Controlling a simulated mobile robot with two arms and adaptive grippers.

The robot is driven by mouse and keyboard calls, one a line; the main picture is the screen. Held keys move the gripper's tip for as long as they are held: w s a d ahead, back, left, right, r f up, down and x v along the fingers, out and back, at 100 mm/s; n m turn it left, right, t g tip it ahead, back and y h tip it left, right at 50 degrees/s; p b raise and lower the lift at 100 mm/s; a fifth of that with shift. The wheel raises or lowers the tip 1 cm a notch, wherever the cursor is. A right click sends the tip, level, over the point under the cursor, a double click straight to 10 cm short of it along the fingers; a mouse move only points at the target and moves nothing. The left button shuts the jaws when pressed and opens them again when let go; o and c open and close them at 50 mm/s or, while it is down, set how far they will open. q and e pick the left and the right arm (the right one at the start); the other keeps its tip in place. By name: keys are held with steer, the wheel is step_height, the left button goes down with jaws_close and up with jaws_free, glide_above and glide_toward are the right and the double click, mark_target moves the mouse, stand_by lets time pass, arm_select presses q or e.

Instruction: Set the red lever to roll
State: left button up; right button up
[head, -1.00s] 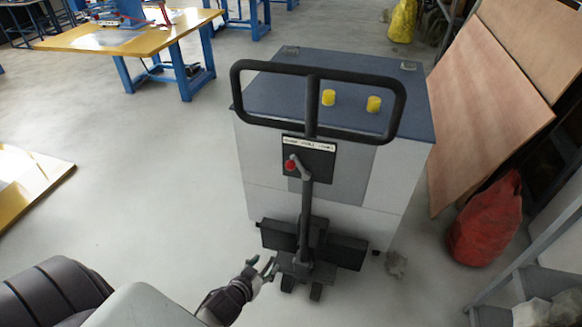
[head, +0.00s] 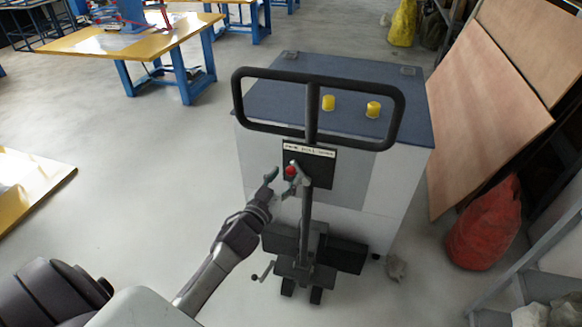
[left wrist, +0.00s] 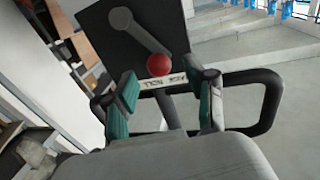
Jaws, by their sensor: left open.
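The red lever's round knob (head: 291,171) sits on the black panel (head: 322,170) below the cart handle. Its grey arm shows in the left wrist view (left wrist: 144,38), running from a round pivot to the red knob. A white label strip (head: 310,150) on the panel carries several words; in the wrist view the strip (left wrist: 165,81) is upside down, only partly legible. My left gripper (head: 285,181) is at the panel, open, with its fingers on either side of the knob in the picture. In the wrist view the knob lies between the fingertips (left wrist: 165,88), with gaps both sides.
The cart has a black loop handle (head: 241,97), an upright post and a blue top (head: 350,85) with two yellow knobs. A small crank (head: 262,272) is low on its left. Wood boards (head: 490,110) and a red sack (head: 484,225) stand right.

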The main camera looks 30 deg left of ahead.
mark_target(288, 174)
arm_select(q)
steer(key=shift+w, duration=1.95)
steer(key=shift+s, duration=0.1)
jaws_close()
